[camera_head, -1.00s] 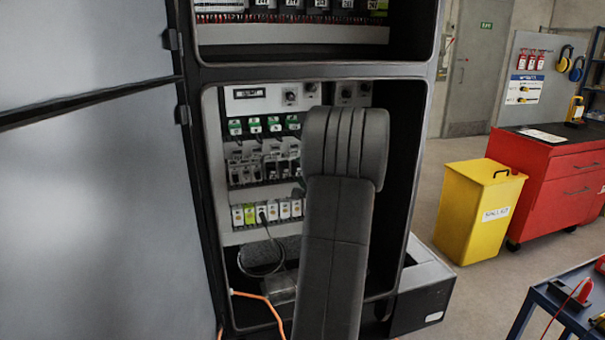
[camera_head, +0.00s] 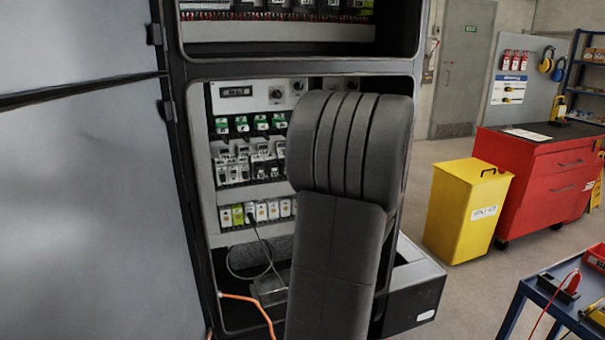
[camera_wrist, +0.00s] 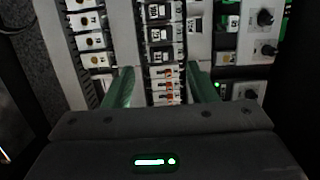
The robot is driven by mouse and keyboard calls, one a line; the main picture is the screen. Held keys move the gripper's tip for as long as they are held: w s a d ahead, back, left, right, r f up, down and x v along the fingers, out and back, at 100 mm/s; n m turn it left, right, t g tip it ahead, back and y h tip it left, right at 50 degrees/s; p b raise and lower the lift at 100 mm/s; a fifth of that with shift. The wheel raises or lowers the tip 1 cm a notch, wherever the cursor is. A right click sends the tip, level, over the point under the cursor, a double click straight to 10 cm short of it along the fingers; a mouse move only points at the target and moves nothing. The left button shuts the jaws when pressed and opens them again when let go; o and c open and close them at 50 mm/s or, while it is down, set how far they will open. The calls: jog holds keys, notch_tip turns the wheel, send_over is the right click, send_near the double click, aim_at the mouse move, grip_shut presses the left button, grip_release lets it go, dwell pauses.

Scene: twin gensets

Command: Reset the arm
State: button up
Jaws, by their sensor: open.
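My gripper (camera_wrist: 162,90) shows in the wrist view with two greenish fingers spread apart, open and with nothing between them. Behind the fingers is a row of white breakers (camera_wrist: 160,40), some with orange marks. In the head view my dark arm stands in front of the open electrical cabinet (camera_head: 183,215) and covers its right part. The gripper itself is hidden there. Inside the cabinet are green-topped modules (camera_head: 242,124), a row of breakers (camera_head: 250,168) and a lower row of white and yellow-green terminals (camera_head: 262,211).
A grey cabinet door (camera_head: 80,200) stands at the left. A black cable (camera_head: 250,275) and an orange cable (camera_head: 250,299) hang low in the cabinet. A yellow bin (camera_head: 465,210), red tool chest (camera_head: 540,180) and blue cart (camera_head: 545,290) stand at the right. Open floor lies between.

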jog(key=shift+w, duration=0.1)
jog(key=p+x, duration=0.2)
jog(key=x, duration=1.1)
jog(key=shift+w+a, duration=0.15)
jog(key=shift+a, duration=0.05)
jog(key=shift+f, duration=0.1)
jog(key=b+v, duration=0.2)
jog(key=v, duration=1.1)
jog(key=p+x, duration=0.5)
jog(key=x, duration=0.7)
